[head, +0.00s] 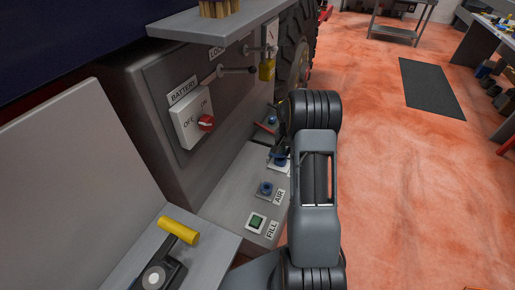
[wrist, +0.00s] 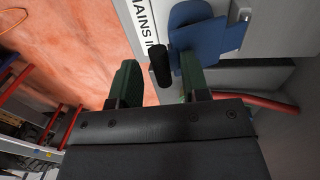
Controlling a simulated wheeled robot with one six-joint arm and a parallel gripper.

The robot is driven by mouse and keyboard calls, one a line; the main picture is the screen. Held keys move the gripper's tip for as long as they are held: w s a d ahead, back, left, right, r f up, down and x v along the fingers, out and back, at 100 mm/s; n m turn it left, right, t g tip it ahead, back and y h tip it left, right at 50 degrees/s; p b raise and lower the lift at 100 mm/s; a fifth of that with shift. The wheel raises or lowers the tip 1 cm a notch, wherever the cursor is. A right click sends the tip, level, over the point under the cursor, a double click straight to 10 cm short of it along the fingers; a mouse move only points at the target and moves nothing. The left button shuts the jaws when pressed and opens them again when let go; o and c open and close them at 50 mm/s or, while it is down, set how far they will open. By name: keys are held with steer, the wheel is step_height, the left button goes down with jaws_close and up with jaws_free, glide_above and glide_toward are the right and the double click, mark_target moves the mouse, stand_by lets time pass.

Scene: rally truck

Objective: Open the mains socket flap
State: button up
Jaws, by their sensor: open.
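The blue mains socket (wrist: 212,42) shows at the top right of the wrist view, beside a white label (wrist: 146,18) reading "MAINS I…". It has a rounded part and a squarer flap-like panel; I cannot tell how far the flap stands open. A short black peg (wrist: 160,64) sticks out beside the blue parts. My gripper (wrist: 158,72) is open, with the peg showing between its two green-grey fingers; contact is not clear. The right finger overlaps the view just below the blue panel. In the head view my arm largely hides the socket.
The truck's grey ledge carries a blue AIR fitting (head: 265,188) and a green FILL button (head: 256,222). The battery switch (head: 195,122) and a yellow padlock (head: 267,69) are above. A yellow-handled tool (head: 179,230) lies nearer. A red hose (wrist: 258,102) runs nearby.

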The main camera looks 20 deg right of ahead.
steer(key=f+t+y+b, duration=0.1)
steer(key=s+d+f+t+b, duration=0.1)
steer(key=f+y+b, duration=0.1)
steer(key=b, duration=0.1)
steer(key=shift+s+d+f+t+y, duration=0.15)
steer(key=shift+d+f+t+y, duration=0.15)
steer(key=shift+t, duration=0.1)
steer(key=w+a+p+v, duration=0.1)
steer(key=a+p+v, duration=0.1)
steer(key=v, duration=1.3)
steer(key=s+a+r+n+p, duration=0.1)
steer(key=s+a+r+n, duration=0.1)
steer(key=a, duration=0.4)
steer(key=s+a+r+n+h+p, duration=0.1)
steer(key=s+a+r+n, duration=0.1)
steer(key=s+a+r, duration=0.3)
steer(key=s+a+r+n+t+p, duration=0.1)
steer(key=s+a+r+n+p, duration=0.1)
steer(key=a, duration=0.7)
steer(key=shift+s+r+n, duration=0.5)
steer(key=shift+s+r, duration=0.4)
steer(key=shift+r, duration=0.15)
steer(key=shift+h, duration=0.3)
